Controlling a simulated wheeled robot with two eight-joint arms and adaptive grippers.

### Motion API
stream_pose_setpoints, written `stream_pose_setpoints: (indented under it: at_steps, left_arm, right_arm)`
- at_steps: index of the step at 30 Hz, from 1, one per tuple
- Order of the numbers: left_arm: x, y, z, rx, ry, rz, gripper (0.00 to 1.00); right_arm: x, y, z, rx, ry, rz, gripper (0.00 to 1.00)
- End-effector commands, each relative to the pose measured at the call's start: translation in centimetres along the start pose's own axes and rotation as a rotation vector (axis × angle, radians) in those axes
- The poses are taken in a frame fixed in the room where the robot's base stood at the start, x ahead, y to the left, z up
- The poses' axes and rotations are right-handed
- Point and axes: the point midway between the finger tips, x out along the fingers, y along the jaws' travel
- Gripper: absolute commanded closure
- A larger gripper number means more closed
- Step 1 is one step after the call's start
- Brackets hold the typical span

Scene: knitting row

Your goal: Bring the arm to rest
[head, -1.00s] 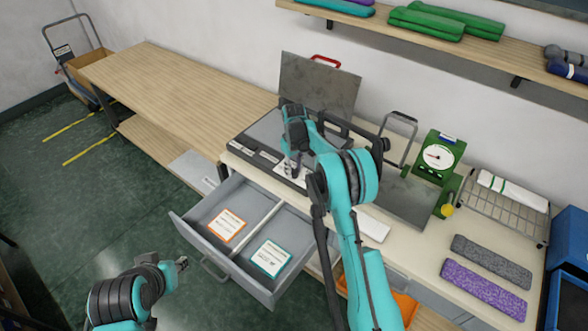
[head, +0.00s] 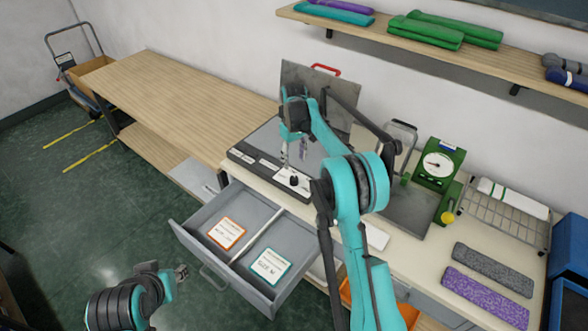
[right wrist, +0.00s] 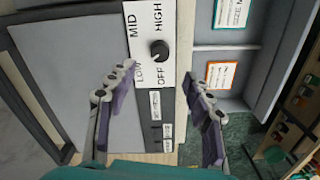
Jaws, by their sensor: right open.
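My right arm reaches up from the bottom of the head view. Its gripper (head: 294,155) hangs open and empty above a grey heating press with its lid raised (head: 262,140). In the right wrist view the two fingers (right wrist: 160,88) are spread wide, with nothing between them. A black knob (head: 294,180) sits on the press's white dial plate, just below the gripper and apart from it. The right wrist view shows the knob (right wrist: 159,50) among OFF, LOW, MID and HIGH labels. My left gripper (head: 182,272) is at lower left, too small to read.
An open drawer (head: 202,259) juts out below the press, holding an orange-edged card (head: 227,233) and a teal-edged card (head: 270,266). A green dial scale (head: 438,165), a wire rack (head: 505,213) and purple and grey pads stand right. The long left bench (head: 170,95) is clear.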

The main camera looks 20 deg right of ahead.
Motion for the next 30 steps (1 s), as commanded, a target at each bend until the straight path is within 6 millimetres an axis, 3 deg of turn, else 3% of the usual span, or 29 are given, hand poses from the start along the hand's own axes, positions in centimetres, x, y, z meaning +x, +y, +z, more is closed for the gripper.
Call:
stream_pose_setpoints:
  at_steps: [6,23,26,30]
  left_arm:
    - [0.0,0.0,0.0,0.000,0.000,0.000,0.68]
    - [0.1,0.0,0.0,0.000,0.000,0.000,0.68]
    - [0.3,0.0,0.2,0.000,0.000,0.000,0.68]
    - [0.8,0.0,0.6,0.000,0.000,0.000,0.68]
  right_arm:
    - [-2.2,0.0,0.0,0.000,0.000,0.000,0.48]
    - [-2.7,-0.1,0.1,0.003,0.004,0.002,0.48]
    - [-3.9,-0.6,0.9,0.015,0.022,0.010,0.48]
    - [-6.9,-2.1,3.5,0.054,0.080,0.034,0.48]
